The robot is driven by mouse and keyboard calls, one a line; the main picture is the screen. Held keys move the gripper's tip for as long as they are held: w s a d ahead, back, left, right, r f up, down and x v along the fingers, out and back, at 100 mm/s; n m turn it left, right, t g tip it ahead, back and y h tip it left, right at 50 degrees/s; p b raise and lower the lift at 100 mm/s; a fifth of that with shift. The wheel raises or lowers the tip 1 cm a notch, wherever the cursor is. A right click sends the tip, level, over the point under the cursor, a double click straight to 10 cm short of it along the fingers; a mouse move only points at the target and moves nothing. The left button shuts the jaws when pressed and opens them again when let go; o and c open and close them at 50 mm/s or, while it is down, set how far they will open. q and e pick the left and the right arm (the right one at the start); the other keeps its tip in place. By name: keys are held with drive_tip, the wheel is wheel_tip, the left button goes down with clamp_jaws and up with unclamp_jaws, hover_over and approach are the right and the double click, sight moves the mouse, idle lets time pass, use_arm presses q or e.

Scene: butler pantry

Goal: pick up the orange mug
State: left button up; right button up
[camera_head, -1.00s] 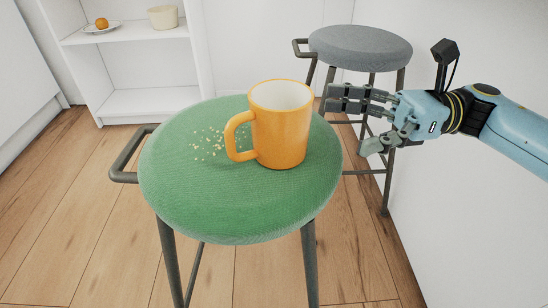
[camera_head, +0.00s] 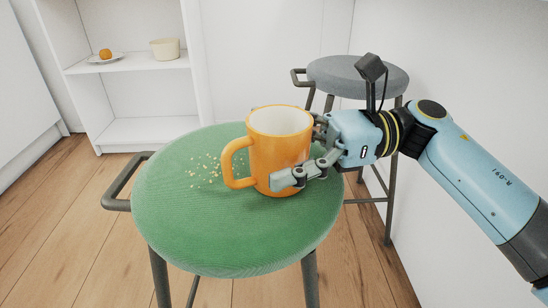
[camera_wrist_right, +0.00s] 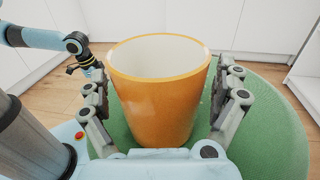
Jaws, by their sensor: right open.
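The orange mug (camera_head: 280,152) stands upright on the green stool seat (camera_head: 200,235), its handle toward the left in the head view. My right gripper (camera_head: 272,147) is open around the mug from the right. One finger lies across its near side, and the far fingers are mostly hidden behind it. In the right wrist view the mug (camera_wrist_right: 160,95) is between the spread fingers of the right gripper (camera_wrist_right: 162,76). I cannot tell whether they touch it. My left gripper (camera_wrist_right: 91,64) shows small at the upper left of that view, its jaws unclear.
Crumbs (camera_head: 205,170) lie on the seat left of the mug. A grey stool (camera_head: 355,77) stands behind, near the white wall. A white shelf (camera_head: 130,66) at the back left holds a plate with an orange fruit (camera_head: 105,54) and a cream bowl (camera_head: 165,48).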

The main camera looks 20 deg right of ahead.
drive_tip(key=c, duration=1.6)
